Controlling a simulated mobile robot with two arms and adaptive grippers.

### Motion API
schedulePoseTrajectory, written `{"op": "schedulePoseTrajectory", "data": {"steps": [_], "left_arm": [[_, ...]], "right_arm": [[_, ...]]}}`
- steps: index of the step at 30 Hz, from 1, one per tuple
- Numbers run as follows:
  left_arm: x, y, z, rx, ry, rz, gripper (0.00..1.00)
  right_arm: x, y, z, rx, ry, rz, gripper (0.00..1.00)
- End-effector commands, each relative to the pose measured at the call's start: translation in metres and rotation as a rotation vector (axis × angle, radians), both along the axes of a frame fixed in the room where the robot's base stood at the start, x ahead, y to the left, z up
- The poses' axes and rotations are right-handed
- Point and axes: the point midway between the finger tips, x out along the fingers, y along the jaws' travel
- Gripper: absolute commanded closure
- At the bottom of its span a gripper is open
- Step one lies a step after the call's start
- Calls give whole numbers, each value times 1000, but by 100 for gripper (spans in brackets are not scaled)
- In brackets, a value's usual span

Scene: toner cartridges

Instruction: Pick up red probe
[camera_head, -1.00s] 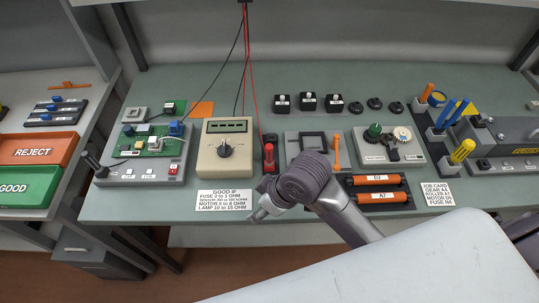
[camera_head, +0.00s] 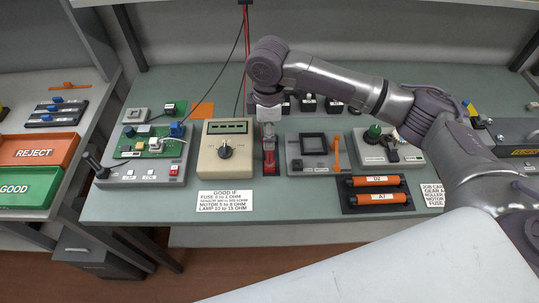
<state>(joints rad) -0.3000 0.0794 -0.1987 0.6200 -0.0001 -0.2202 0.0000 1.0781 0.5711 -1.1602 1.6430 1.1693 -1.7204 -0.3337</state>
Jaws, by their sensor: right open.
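The red probe (camera_head: 269,161) stands in its dark holder on the bench, just right of the beige meter (camera_head: 226,148). My right arm reaches in from the right, and its gripper (camera_head: 268,132) points down directly above the probe. The gripper is open, with its fingertips close to the probe's top. The fingers are small and partly hidden, so I cannot tell whether they touch it. The probe's upper end and its red lead are partly covered by the gripper and wrist. My left gripper is not in view.
A grey fixture with an orange lever (camera_head: 336,152) stands close on the right. Orange rollers (camera_head: 377,181) lie in a dark tray in front. A black probe (camera_head: 95,165) leans by the circuit board unit (camera_head: 146,172) at left. The bench front is mostly clear.

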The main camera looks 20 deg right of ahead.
Motion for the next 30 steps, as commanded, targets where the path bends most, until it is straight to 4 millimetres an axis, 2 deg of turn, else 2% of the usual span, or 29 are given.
{"op": "schedulePoseTrajectory", "data": {"steps": [3,6,13,17,21,30], "left_arm": [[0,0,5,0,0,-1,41],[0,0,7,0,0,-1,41],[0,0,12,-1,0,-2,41],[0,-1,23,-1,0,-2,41],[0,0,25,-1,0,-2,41],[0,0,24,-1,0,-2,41]], "right_arm": [[-1,0,-22,0,2,0,48],[0,0,-35,0,0,0,48],[0,0,-51,1,-1,-1,48],[-2,-2,-70,0,1,-1,48],[-1,-2,-90,0,-2,1,48],[-1,-2,-96,1,-3,1,48]]}}
